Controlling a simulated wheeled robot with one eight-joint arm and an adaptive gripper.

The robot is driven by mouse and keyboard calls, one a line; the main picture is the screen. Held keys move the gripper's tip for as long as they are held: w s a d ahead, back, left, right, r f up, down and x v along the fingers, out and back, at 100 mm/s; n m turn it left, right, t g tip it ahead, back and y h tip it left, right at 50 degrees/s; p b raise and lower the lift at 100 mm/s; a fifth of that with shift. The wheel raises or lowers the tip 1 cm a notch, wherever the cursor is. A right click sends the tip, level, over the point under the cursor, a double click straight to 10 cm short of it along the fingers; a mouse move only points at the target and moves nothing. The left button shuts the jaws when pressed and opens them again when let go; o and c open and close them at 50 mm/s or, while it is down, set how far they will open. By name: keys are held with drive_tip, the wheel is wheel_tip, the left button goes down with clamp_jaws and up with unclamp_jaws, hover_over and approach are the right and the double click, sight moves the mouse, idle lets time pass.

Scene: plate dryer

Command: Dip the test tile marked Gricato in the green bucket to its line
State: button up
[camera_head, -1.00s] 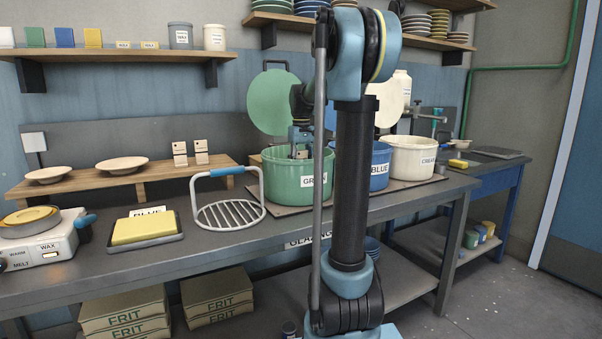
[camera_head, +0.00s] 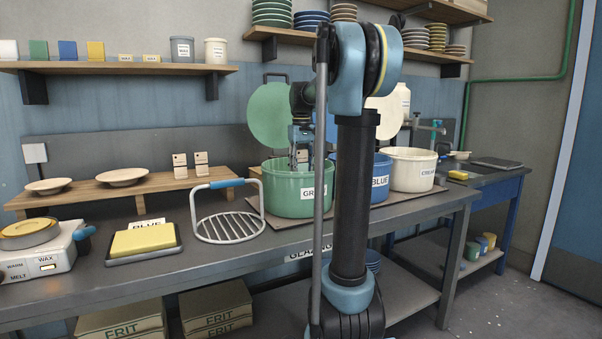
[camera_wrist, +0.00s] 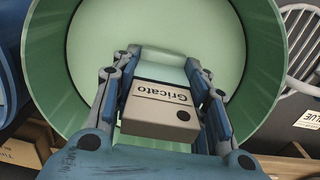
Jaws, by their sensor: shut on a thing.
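The test tile marked Gricato (camera_wrist: 160,104) is a pale beige piece with a dark hole near one corner. My gripper (camera_wrist: 163,90) is shut on it, a finger on each side. Its lettering is upside down in the wrist view. The green bucket (camera_head: 295,192) stands open on the bench, and my gripper (camera_head: 301,158) reaches down at its mouth, partly behind the rim in the head view.
A blue bucket (camera_head: 381,167) and a cream bucket (camera_head: 412,175) stand to the right. A wire rack (camera_head: 230,226) with a blue handle stands left of the green bucket. The round green lid (camera_head: 268,112) is upright behind. Two other tiles (camera_head: 180,166) stand on the low shelf.

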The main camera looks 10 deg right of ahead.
drive_tip(key=shift+r, duration=3.2)
drive_tip(key=shift+s, duration=0.1)
